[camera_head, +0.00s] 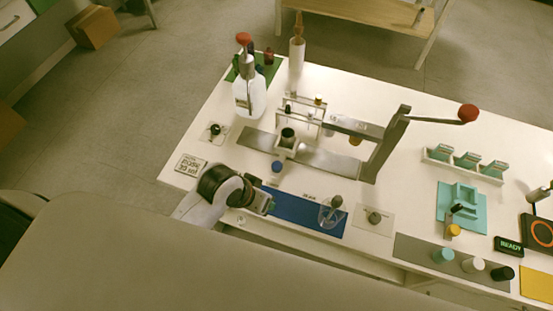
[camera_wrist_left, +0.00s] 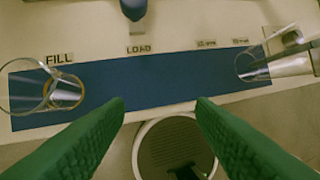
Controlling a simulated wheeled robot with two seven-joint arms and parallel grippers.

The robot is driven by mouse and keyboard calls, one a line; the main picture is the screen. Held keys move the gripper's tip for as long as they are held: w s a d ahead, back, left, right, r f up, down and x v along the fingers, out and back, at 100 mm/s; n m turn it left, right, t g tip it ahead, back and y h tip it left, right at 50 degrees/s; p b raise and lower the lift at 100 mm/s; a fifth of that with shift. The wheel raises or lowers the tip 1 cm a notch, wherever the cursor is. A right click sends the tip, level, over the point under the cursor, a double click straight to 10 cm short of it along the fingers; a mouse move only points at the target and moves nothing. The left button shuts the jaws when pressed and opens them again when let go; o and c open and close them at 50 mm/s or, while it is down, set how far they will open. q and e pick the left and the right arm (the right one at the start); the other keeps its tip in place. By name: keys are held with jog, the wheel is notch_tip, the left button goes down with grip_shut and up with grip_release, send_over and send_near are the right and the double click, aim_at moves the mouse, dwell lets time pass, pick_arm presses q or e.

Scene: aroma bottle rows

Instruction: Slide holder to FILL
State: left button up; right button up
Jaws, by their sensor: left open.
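A small white holder (camera_head: 284,151) with a dark-mouthed cup sits on a grey rail (camera_head: 335,165) mid-table. A blue knob (camera_head: 277,166) stands just in front of it; the knob also shows at the top of the left wrist view (camera_wrist_left: 133,8), above the LOAD label (camera_wrist_left: 139,49). I cannot tell whether knob and holder are joined. The FILL label (camera_wrist_left: 59,59) is at the left, above a clear glass vessel (camera_wrist_left: 28,88) on a blue strip (camera_wrist_left: 150,80). My left gripper (camera_head: 270,206) is open and empty at the table's front edge, its green fingers (camera_wrist_left: 160,103) apart. My right gripper is out of view.
A red-knobbed lever (camera_head: 468,113) rises right of the rail. A glass flask (camera_head: 332,212) stands at the strip's right end. A white spray bottle (camera_head: 249,95) stands at the back left. Bottles and a teal fixture (camera_head: 460,200) are on the right.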

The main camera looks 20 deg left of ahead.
pick_arm(q)
jog(key=w+d+r+g, duration=0.2)
jog(key=w+d+r, duration=0.2)
jog(key=w+d, duration=0.25)
jog(key=n+g+y, duration=0.2)
jog(key=n, duration=0.1)
send_near(277, 164)
jog(key=f, duration=0.9)
jog(key=shift+s+d+p, duration=0.2)
jog(key=shift+s+p, duration=0.05)
jog(key=shift+p, duration=0.1)
